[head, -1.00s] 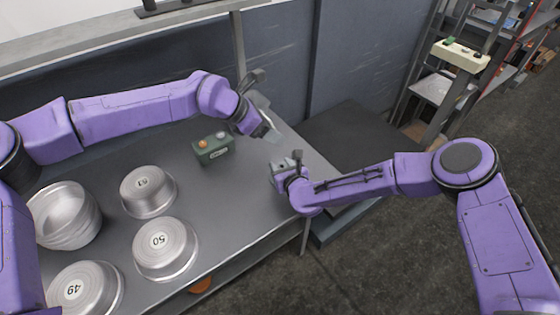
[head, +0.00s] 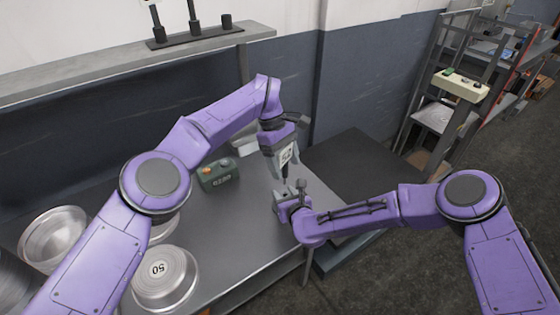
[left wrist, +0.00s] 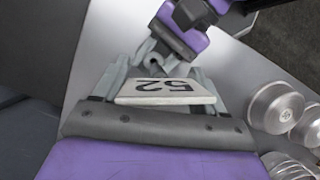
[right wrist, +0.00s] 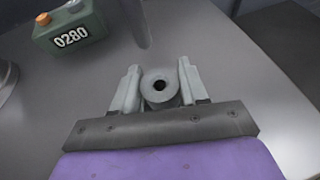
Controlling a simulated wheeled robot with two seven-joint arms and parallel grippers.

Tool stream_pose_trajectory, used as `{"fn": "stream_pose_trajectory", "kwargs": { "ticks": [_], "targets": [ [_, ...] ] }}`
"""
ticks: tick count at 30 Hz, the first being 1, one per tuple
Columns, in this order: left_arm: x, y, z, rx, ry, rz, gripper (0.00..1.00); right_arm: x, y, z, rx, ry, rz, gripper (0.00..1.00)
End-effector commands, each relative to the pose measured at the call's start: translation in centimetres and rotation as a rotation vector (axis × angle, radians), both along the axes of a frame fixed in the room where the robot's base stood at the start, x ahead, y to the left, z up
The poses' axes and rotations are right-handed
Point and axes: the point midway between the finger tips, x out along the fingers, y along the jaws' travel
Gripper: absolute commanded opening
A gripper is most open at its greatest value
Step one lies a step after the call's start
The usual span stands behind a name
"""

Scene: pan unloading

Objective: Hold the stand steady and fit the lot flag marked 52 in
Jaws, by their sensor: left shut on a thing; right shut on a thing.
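The lot flag marked 52 (head: 287,155) is a white plate with black digits. My left gripper (head: 286,158) is shut on it and holds it over the right part of the metal table, with a dark stem pointing down. In the left wrist view the flag (left wrist: 165,92) sits between the fingers. My right gripper (head: 284,194) is low at the table, just below the flag. In the right wrist view it is shut on the stand (right wrist: 160,88), a grey round piece with a dark, empty hole on top. Whether the stem touches the stand is unclear.
A green box marked 0280 (head: 218,176) with an orange knob stands left of the grippers on the table (head: 222,235). Upturned metal pans, one marked 50 (head: 165,277), are at the left. A dark flat surface (head: 365,172) lies beyond the table's right edge.

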Motion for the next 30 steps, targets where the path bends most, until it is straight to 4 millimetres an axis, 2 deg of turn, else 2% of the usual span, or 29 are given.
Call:
{"fn": "stream_pose_trajectory", "kwargs": {
  "ticks": [22,30],
  "targets": [
    [0.0,0.0,-3.8,-0.001,0.0,0.003,0.4,0.0,0.0,0.0,0.0,-0.001,0.0,0.08],
    [0.0,0.0,-3.8,-0.003,0.003,0.003,0.4,0.0,0.0,0.0,0.0,-0.001,0.0,0.08]
  ]
}}
